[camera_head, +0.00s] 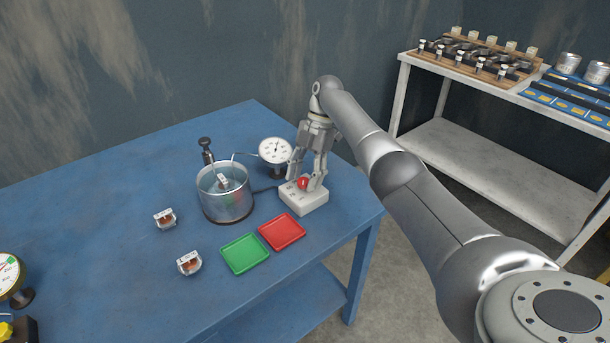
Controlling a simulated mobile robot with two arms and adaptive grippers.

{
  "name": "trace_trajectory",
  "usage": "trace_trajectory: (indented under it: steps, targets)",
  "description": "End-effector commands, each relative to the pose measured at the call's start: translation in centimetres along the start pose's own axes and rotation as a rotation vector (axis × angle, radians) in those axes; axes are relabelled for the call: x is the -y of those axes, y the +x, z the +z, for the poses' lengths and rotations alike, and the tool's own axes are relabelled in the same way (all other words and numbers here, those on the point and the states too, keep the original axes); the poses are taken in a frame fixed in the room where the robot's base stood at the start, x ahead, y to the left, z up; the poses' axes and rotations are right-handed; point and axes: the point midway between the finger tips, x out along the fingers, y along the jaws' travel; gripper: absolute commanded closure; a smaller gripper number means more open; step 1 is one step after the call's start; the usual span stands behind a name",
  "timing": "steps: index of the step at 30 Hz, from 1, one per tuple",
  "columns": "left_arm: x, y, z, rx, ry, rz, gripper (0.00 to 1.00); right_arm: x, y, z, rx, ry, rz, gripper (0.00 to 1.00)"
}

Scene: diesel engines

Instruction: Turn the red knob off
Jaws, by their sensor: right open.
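The red knob (303,183) sits on top of a small white box (306,203) on the blue table. The box has dark markings on its top, too small to read. My right gripper (304,181) points down over the box, with its open fingers on either side of the knob. I cannot tell whether the fingers touch the knob. The knob's exact angle is too small to make out. My left gripper is not in view.
A glass pot (225,203) and a white dial gauge (275,151) stand left of the box. A green tray (245,254) and a red tray (282,232) lie in front. Two small parts (165,218) lie at left. A grey shelf (497,157) stands at right.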

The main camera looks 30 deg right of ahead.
Motion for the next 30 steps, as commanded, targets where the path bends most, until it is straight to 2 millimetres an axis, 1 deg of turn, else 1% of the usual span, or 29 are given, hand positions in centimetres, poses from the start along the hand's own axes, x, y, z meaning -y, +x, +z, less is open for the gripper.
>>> trace_trajectory:
  steps: [4, 7, 16, 21, 25, 30]
  targets:
    - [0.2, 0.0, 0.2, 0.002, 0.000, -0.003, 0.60, 0.0, -0.1, 0.0, 0.000, 0.000, 0.000, 0.49]
    - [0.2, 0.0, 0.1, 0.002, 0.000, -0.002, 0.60, -0.1, -0.8, 0.0, 0.001, 0.000, 0.002, 0.49]
    - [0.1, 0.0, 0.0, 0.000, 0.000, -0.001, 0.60, -0.1, -5.3, -0.1, 0.000, 0.000, 0.003, 0.49]
    - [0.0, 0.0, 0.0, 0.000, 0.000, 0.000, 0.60, -0.1, -6.8, 0.0, 0.000, 0.001, 0.001, 0.49]
    - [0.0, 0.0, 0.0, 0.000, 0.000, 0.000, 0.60, 0.0, -7.3, 0.0, 0.000, 0.000, 0.000, 0.49]
    - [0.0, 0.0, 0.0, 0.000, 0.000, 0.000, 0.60, 0.0, -7.5, 0.0, 0.000, -0.001, -0.001, 0.49]
